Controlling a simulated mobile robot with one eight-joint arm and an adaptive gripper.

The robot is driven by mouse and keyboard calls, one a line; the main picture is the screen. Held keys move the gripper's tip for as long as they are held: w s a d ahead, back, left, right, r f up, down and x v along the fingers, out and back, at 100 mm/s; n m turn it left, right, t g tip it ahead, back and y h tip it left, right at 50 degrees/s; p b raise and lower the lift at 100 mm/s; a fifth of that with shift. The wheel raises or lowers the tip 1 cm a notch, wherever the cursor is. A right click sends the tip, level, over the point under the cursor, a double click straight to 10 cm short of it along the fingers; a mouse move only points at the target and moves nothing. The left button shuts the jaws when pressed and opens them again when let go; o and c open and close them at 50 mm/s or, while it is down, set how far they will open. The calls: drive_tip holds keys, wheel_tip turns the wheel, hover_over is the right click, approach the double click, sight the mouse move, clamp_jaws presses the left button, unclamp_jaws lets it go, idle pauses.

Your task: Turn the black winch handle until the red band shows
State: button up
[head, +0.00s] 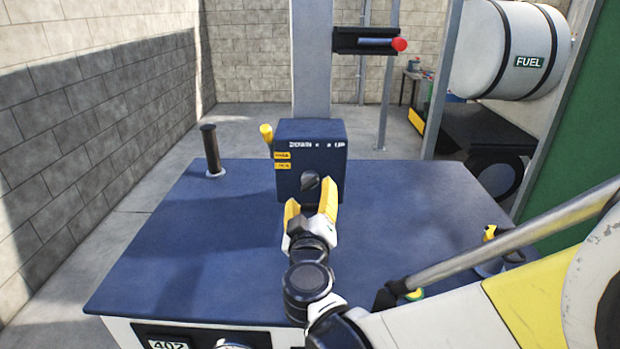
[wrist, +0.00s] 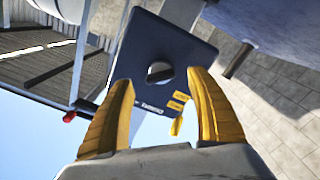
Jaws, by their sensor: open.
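A dark blue box (head: 290,140) stands on the blue bench top, with a round dark knob (head: 311,184) on its front face. The knob also shows in the wrist view (wrist: 160,72), framed between my fingers. My gripper (head: 311,203) is open and empty in front of the box; its yellow fingers are spread in the wrist view (wrist: 160,80). I cannot tell whether the fingers touch the knob. An upright black handle (head: 211,148) stands on a pale round base at the bench's left. I cannot tell which black part is the winch handle. No red band is visible on either.
The blue bench top (head: 200,240) is mostly clear. A yellow lever (head: 266,132) sticks up at the box's left side. A red-ended rod (head: 399,44) sits in a black bracket on the post behind. A fuel tank (head: 500,50) is at the back right.

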drive_tip(key=s, duration=0.7)
drive_tip(key=shift+s, duration=0.35)
drive_tip(key=shift+a, duration=0.1)
drive_tip(key=s+d+f+m+g+h, duration=0.2)
drive_tip(key=d+f+g, duration=0.1)
drive_tip(key=d, duration=0.5)
drive_tip(key=s+d+f+m+g+h, duration=0.1)
drive_tip(key=s+d+f+m+g, duration=0.15)
drive_tip(key=d, duration=0.65)
drive_tip(key=s+f+m+g+y, duration=0.1)
drive_tip(key=s+g, duration=0.1)
drive_tip(key=s, duration=0.3)
drive_tip(key=s+d+f+m+g+y, duration=0.1)
drive_tip(key=s+f+g+y, duration=0.1)
drive_tip(key=s, duration=0.4)
drive_tip(key=shift+d+g+y, duration=0.15)
drive_tip(key=shift+g+y, duration=0.15)
drive_tip(key=shift+g, duration=0.45)
drive_tip(key=shift+s, duration=0.1)
